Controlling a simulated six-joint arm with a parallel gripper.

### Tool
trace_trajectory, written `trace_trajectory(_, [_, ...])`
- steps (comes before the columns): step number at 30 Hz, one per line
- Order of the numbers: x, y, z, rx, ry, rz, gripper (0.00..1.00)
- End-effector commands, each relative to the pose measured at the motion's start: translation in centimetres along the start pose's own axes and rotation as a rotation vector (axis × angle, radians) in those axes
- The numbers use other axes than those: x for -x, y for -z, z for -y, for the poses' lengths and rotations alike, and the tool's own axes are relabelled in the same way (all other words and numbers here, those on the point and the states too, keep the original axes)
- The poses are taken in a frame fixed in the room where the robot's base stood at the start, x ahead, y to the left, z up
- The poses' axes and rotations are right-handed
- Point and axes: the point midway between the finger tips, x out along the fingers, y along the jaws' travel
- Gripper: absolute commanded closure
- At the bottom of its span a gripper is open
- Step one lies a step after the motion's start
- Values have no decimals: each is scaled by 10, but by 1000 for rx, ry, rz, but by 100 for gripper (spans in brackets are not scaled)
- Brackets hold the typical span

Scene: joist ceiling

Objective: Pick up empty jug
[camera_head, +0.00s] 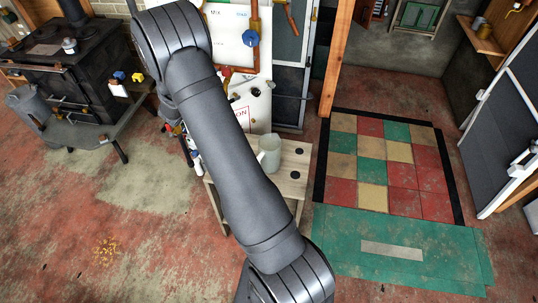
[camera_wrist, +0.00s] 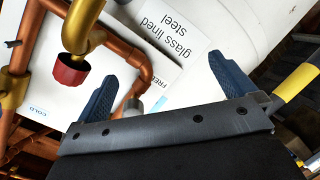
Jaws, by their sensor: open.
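A pale grey-green jug (camera_head: 269,153) stands upright on a small light wooden table (camera_head: 291,187) in the head view, just right of my arm. Part of its left side is close to or behind the arm's outline. I cannot see inside it. My gripper (camera_wrist: 162,70) shows in the wrist view with its two dark blue fingers wide apart and nothing between them. It faces a white tank and pipes; the jug is not in the wrist view. In the head view my arm hides the gripper.
Copper pipes (camera_wrist: 130,80) with a red cap (camera_wrist: 70,71) lie close before the fingers, in front of a white tank labelled "glass lined steel" (camera_wrist: 172,38). A black stove (camera_head: 68,72) stands left. A coloured tile patch (camera_head: 388,165) covers the floor right of the table.

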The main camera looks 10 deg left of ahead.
Motion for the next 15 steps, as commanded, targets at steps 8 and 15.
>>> trace_trajectory(8, [45, -94, 44, -183, 244, 350, 0])
trace_trajectory(15, [70, -168, -31, -547, 234, 676, 0])
